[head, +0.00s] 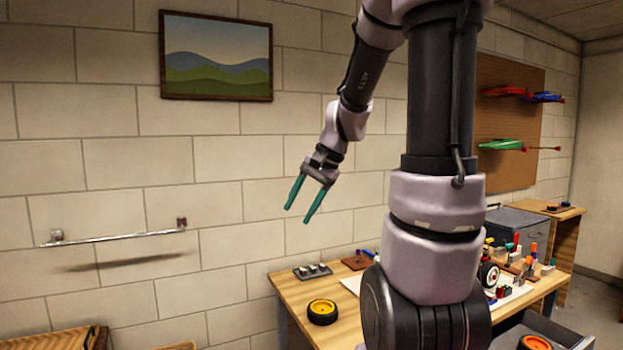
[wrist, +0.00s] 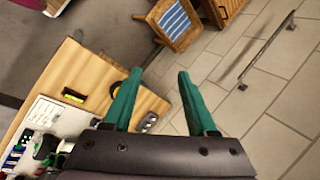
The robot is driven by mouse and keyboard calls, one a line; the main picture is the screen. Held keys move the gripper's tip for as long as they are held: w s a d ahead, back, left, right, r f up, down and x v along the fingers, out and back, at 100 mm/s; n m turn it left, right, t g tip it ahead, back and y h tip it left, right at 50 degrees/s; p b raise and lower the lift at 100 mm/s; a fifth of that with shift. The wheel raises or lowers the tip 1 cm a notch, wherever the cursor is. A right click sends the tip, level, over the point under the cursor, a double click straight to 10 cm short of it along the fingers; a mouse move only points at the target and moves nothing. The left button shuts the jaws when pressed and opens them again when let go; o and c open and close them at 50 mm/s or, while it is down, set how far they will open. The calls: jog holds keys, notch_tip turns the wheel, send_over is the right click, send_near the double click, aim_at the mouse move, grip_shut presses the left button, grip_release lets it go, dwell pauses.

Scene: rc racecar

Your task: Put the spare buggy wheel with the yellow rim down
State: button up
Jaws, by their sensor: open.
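The spare buggy wheel with the yellow rim (head: 322,311) lies flat on the wooden workbench (head: 291,291), near its left end in the head view. Its tyre is black. In the wrist view a small part of the wheel (wrist: 115,88) shows beside the left finger, which hides the rest. My gripper (head: 304,214) is open and empty, with two green fingers apart. It hangs in the air well above the bench, in front of the brick wall, and does not touch the wheel. It also shows in the wrist view (wrist: 155,80).
A dark tray with small parts (head: 312,271) lies behind the wheel. Tools and a white tray (head: 513,294) crowd the bench's right side. An orange-rimmed wheel (head: 535,342) sits low at the right. A metal rail (head: 115,237) is on the wall. Bare wood surrounds the yellow-rimmed wheel.

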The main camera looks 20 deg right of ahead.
jog(key=s+a+r+n+t+h, duration=0.2)
jog(key=s+r+n, duration=0.3)
jog(key=s+r, duration=0.4)
jog(key=s+a+t, duration=0.1)
jog(key=s, duration=0.3)
jog(key=shift+t, duration=0.3)
